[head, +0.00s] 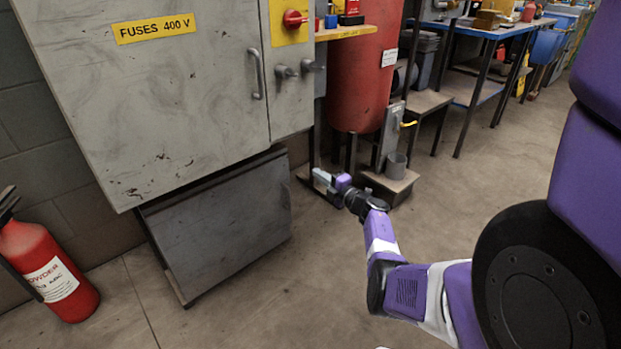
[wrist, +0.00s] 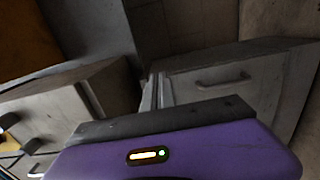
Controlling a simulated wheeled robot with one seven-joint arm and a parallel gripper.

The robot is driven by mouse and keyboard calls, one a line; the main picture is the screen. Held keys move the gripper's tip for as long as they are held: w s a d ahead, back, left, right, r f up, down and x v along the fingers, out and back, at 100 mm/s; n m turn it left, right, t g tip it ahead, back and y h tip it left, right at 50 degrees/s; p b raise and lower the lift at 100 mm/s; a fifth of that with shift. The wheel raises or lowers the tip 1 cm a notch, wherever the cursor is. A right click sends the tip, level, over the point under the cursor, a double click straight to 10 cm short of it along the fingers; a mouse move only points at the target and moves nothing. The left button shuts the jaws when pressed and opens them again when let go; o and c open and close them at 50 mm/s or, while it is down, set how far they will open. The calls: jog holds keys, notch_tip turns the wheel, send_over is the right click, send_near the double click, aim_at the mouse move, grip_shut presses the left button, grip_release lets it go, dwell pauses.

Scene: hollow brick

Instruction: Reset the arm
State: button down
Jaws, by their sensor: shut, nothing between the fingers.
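My purple and white arm (head: 384,248) reaches out from the lower right of the head view toward the middle. My gripper (head: 318,175) is at its far end, in front of the foot of the red tank (head: 365,75) and right of the grey cabinet. The gripper is small there, but its fingers are together and hold nothing. In the wrist view the fingertips (wrist: 152,92) show as pale narrow strips close together beyond the purple wrist housing (wrist: 180,150). They point toward grey surfaces.
A grey cabinet (head: 160,85) labelled "FUSES 400 V" stands left, with a dark grey panel (head: 220,222) below it. A red extinguisher (head: 45,265) is at lower left. The floor (head: 290,300) in front is clear.

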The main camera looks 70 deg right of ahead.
jog(key=shift+s+d+b, duration=0.3)
jog(key=shift+s+d, duration=1.35)
